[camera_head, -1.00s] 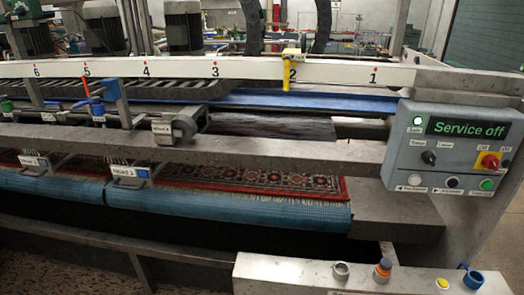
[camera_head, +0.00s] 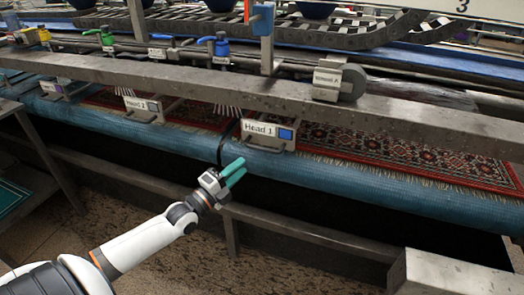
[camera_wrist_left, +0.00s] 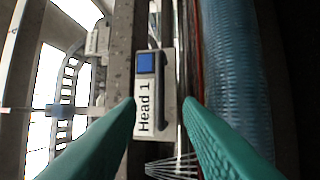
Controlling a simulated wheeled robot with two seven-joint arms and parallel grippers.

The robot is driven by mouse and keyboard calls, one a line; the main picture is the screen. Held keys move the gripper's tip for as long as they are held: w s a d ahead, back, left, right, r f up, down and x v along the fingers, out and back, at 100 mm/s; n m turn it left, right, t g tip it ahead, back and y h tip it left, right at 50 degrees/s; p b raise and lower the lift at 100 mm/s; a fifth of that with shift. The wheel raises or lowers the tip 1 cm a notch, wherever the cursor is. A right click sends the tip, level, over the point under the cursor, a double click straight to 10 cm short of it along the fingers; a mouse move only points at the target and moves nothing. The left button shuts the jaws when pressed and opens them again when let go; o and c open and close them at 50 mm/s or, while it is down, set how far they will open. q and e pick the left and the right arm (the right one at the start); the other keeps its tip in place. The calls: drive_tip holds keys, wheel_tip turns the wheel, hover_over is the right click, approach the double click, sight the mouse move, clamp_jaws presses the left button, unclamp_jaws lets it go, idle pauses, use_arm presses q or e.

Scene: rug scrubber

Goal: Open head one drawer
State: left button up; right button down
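The head one drawer (camera_head: 268,132) is a small metal unit with a white "Head 1" label and a blue square, at the edge of the rug roller. In the left wrist view, the drawer (camera_wrist_left: 152,90) shows ahead, between my fingertips and beyond them. My left gripper (camera_head: 236,172) is just below and left of the drawer in the head view, apart from it. Its two green fingers are spread and empty in the left wrist view (camera_wrist_left: 160,102). The drawer looks shut. My right gripper is in neither view.
A similar labelled unit (camera_head: 143,104) sits farther left along the blue roller (camera_head: 350,178). A steel beam (camera_head: 225,95) runs above the drawers. A lower metal rail (camera_head: 310,234) runs below. A grey box (camera_head: 455,272) stands at the lower right. A patterned rug (camera_head: 390,156) lies behind the roller.

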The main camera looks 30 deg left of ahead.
sight(263, 149)
use_arm(q)
drive_tip(key=x, duration=1)
drive_tip(key=shift+w+d, duration=0.15)
drive_tip(key=shift+w, duration=0.05)
clamp_jaws()
